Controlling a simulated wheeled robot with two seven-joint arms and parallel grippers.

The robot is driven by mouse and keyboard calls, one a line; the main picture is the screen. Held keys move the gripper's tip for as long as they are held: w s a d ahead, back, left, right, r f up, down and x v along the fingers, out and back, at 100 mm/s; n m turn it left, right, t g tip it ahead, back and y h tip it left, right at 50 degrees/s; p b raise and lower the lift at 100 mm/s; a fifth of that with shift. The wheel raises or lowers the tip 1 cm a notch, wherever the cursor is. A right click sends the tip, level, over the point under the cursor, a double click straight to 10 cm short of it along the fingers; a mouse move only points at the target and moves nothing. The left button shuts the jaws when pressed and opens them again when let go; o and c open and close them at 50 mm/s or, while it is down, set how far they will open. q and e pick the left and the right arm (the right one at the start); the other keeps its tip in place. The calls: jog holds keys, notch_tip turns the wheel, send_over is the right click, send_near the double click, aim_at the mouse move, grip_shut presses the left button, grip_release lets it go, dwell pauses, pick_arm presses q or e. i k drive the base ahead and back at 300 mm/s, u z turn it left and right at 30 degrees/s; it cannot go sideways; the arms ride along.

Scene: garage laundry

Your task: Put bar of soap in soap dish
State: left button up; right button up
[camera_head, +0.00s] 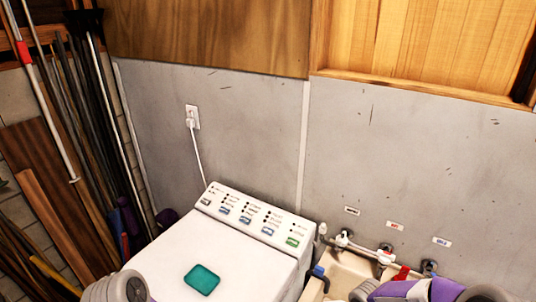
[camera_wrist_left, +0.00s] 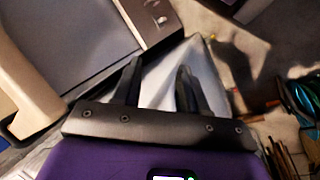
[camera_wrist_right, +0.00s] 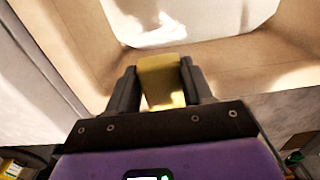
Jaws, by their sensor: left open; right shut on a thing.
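A teal soap dish (camera_head: 202,279) lies on the white top of the washing machine in the head view, and it looks empty. The yellow bar of soap (camera_wrist_right: 162,84) shows in the right wrist view. My right gripper (camera_wrist_right: 157,72) is shut on it, with one dark finger on each side. The beige sink basin lies beyond the bar in that view. My left gripper (camera_wrist_left: 158,80) is open, with nothing between its fingers. The fingertips of both grippers are out of sight in the head view, where only parts of my arms show at the bottom edge.
The washing machine (camera_head: 150,262) has a raised control panel at its back. The beige sink (camera_head: 347,264) stands right of it, with taps (camera_head: 386,254) on the wall behind. Long-handled tools (camera_head: 95,110) and boards lean at the left. The washer top around the dish is clear.

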aim_at(203, 281)
jog(key=k, duration=1)
